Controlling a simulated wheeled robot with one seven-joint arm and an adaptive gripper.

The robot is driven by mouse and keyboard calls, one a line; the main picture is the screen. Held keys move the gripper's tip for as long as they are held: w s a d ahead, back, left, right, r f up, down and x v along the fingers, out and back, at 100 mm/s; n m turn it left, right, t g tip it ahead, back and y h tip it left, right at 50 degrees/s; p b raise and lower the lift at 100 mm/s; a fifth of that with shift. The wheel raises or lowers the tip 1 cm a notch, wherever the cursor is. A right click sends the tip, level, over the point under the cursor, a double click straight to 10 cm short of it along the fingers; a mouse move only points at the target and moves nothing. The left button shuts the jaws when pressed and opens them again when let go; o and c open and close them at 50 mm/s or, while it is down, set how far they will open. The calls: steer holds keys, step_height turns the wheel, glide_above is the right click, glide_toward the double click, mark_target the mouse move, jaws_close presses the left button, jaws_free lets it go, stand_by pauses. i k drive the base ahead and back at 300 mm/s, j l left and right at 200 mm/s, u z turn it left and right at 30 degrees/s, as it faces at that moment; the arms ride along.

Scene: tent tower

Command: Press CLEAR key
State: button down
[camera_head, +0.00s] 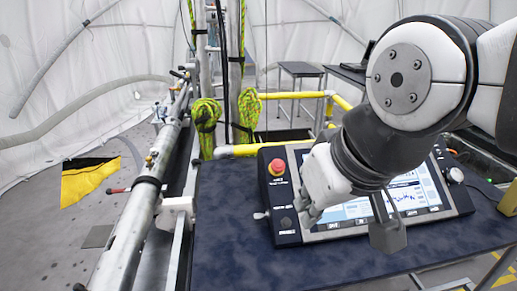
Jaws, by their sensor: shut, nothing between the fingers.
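A dark control panel (325,237) lies on the blue-topped table, with a lit screen (350,211) in its middle. A red round button (277,167) is at its upper left, and a dark round button (286,223) is at its lower left. My gripper (311,214) is shut and empty, over the left part of the screen. I cannot tell whether it touches the panel. My arm hides much of the panel's upper middle.
The blue tabletop (235,250) is clear left of and in front of the panel. A metal pipe rail (137,228) runs along the left. Upright poles with green-yellow rope (248,108) and yellow pipes (290,95) stand behind. A yellow sheet (88,184) lies on the floor.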

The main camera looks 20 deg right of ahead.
mark_target(411, 212)
steer(key=k+l+u, duration=0.6)
steer(key=k, duration=0.25)
steer(key=k+l, duration=0.15)
steer(key=k, duration=0.15)
steer(key=k+l, duration=0.15)
steer(key=k, duration=0.2)
steer(key=u, duration=0.05)
